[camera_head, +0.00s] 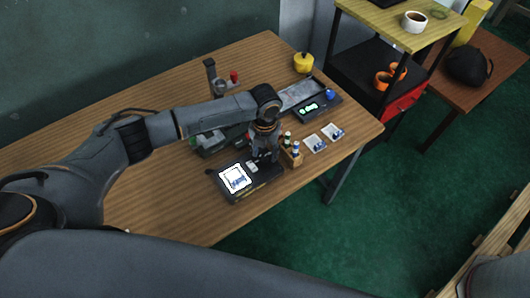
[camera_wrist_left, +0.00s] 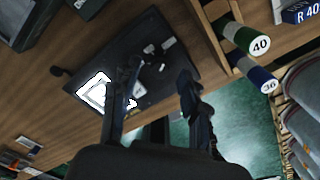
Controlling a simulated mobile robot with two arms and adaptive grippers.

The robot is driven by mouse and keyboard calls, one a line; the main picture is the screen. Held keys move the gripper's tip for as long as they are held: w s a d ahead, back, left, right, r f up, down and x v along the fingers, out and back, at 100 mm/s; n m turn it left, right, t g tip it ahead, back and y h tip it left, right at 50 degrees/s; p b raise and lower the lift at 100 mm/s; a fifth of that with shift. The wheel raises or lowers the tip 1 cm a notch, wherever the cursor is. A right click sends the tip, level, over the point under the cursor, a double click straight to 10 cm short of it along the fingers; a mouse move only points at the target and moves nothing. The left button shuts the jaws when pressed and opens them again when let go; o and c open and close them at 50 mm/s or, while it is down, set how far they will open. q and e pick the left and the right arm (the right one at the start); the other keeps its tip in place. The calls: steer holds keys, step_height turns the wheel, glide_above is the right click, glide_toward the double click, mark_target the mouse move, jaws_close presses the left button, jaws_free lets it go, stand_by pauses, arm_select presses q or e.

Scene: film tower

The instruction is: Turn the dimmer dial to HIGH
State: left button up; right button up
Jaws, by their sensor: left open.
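A black device (camera_head: 240,195) with a lit white screen (camera_head: 236,178) lies near the table's front edge. In the left wrist view the device (camera_wrist_left: 165,75) shows a bright screen (camera_wrist_left: 93,90) and small pale controls (camera_wrist_left: 150,49). I cannot make out the dimmer dial or its HIGH mark for certain. My left gripper (camera_head: 263,158) points down over the device's right end. In the wrist view the gripper (camera_wrist_left: 158,72) is open, its fingers apart over the device with nothing between them. I cannot tell whether a fingertip touches it. My right gripper is not in view.
A wooden rack (camera_head: 291,157) with labelled bottles or rolls stands close right of my left gripper; green (camera_wrist_left: 252,40) and blue (camera_wrist_left: 256,78) ones show. Two cards (camera_head: 315,142) lie farther right. A black device with a green display (camera_head: 309,107) is behind. The table's left side is clear.

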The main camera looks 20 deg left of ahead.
mark_target(265, 156)
arm_select(q)
step_height(265, 156, up, 11)
stand_by(0.3)
steer(key=shift+f, duration=0.1)
stand_by(0.4)
